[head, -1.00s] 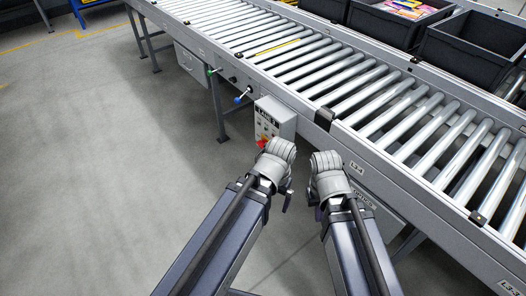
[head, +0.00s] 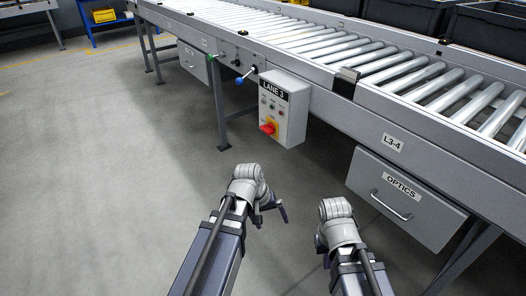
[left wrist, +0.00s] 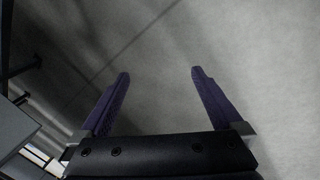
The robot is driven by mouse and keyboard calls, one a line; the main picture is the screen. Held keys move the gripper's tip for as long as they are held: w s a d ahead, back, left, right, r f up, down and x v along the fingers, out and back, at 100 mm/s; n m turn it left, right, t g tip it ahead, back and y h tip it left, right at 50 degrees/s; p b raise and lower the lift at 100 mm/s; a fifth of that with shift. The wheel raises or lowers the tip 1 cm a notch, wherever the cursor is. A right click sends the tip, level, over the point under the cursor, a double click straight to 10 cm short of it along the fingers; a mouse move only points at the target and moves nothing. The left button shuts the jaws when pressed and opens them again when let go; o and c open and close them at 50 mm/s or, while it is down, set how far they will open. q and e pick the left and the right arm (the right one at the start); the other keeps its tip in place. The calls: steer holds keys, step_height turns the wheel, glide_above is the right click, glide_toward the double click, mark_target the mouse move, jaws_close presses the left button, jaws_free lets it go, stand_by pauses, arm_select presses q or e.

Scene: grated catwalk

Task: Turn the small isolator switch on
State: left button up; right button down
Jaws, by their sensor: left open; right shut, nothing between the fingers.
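A grey control box (head: 284,108) labelled LANE 3 hangs on the side of the conveyor. Low on its front is a red rotary switch knob (head: 268,128) on a yellow plate, the likely isolator; its exact setting is too small to read. My left gripper (head: 271,216) is below the box, apart from it. In the left wrist view its two purple fingers (left wrist: 158,78) are spread with only grey floor between them. My right gripper (head: 322,242) is lower right of the box, empty, its fingers mostly hidden behind its wrist.
Small levers with blue (head: 240,81) and green (head: 211,56) ends stick out of the conveyor side, left of the box. A grey OPTICS drawer (head: 400,195) with a handle hangs under the conveyor at right. The floor (head: 110,180) at left is clear.

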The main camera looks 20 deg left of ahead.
arm_select(q)
steer(key=w+f+n+t+h+b, duration=0.1)
steer(key=w+f+n+h+b, duration=0.1)
steer(key=w+f+n, duration=0.15)
steer(key=n+t+h+b, duration=0.2)
steer(key=n+t+h, duration=0.4)
steer(key=n+t, duration=1.05)
glide_toward(264, 130)
step_height(264, 130, up, 3)
steer(key=w+n+g, duration=0.2)
steer(key=n+g, duration=0.3)
steer(key=shift+r+x, duration=0.2)
steer(key=shift+x, duration=3.5)
steer(key=shift+a, duration=0.15)
arm_select(e)
step_height(264, 130, down, 6)
steer(key=shift+f, duration=0.2)
arm_select(q)
steer(key=c, duration=1.3)
